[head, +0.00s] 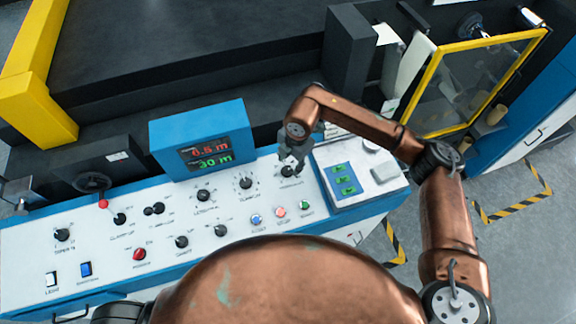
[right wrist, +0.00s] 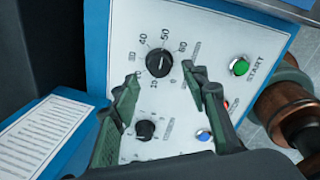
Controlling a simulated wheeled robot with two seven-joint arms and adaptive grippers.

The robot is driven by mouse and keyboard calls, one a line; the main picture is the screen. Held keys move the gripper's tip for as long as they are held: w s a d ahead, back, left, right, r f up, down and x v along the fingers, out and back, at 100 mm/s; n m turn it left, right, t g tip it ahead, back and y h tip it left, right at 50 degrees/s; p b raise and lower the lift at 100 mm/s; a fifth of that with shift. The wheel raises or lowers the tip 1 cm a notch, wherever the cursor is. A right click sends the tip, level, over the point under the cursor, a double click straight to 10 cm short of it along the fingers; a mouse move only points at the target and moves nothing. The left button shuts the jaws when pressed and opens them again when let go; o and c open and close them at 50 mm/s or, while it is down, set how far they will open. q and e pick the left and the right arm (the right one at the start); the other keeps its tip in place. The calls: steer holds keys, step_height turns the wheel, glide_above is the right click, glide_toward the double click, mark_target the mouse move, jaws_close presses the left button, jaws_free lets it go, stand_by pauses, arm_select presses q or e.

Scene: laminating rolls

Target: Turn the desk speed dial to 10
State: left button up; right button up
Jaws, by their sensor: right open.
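A black dial (right wrist: 158,62) with a numbered scale up to 60 sits on the white panel in the right wrist view. Its white mark seems to point toward the 50 side. In the head view this dial (head: 288,171) is partly covered by my right gripper (head: 291,160), and its label is too small to read. In the right wrist view my right gripper (right wrist: 159,78) is open and empty, its fingertips on either side of the dial's near edge. Contact cannot be told. A smaller-looking dial (right wrist: 145,130) shows between the fingers. My left gripper is out of view.
A green START button (right wrist: 240,67) and a blue button (right wrist: 203,135) lie beside the dials. The blue display box (head: 203,138) reads 6.5 m and 30 m. Several other knobs and a red button (head: 139,254) fill the white console. A raised blue-edged box (head: 358,180) stands right.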

mark_target(288, 169)
steer(key=shift+w+a+f, duration=0.1)
steer(key=shift+a+f, duration=0.05)
steer(key=shift+f, duration=0.95)
steer(key=shift+w+a+f, duration=0.1)
steer(key=shift+a+f, duration=0.05)
steer(key=shift+f, duration=0.95)
steer(key=shift+c, duration=0.2)
jaws_close()
